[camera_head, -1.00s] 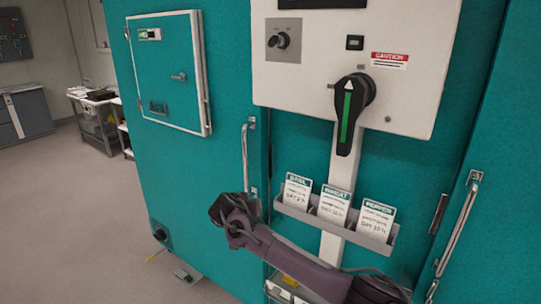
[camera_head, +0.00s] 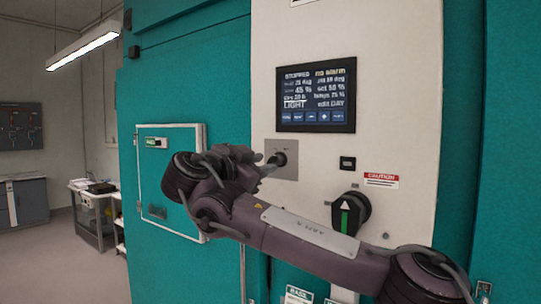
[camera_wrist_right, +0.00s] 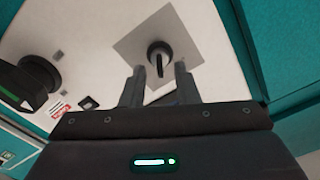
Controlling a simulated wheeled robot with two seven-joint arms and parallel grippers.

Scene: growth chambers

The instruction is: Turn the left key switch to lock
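The key switch (camera_head: 280,158) is a small black knob on a square grey plate (camera_head: 290,147) on the white panel, below the screen. It also shows in the right wrist view (camera_wrist_right: 159,58), with its bar pointing down in that picture. My right gripper (camera_head: 266,170) is at the plate, its fingers partly hidden behind the wrist in the head view. In the right wrist view the two fingers (camera_wrist_right: 158,72) stand apart, one on each side below the knob, with nothing gripped. Whether they touch the knob cannot be told. My left gripper is not in view.
A lit screen (camera_head: 316,97) is above. A small teal door (camera_head: 160,185) is at left. My right forearm crosses in front of the panel.

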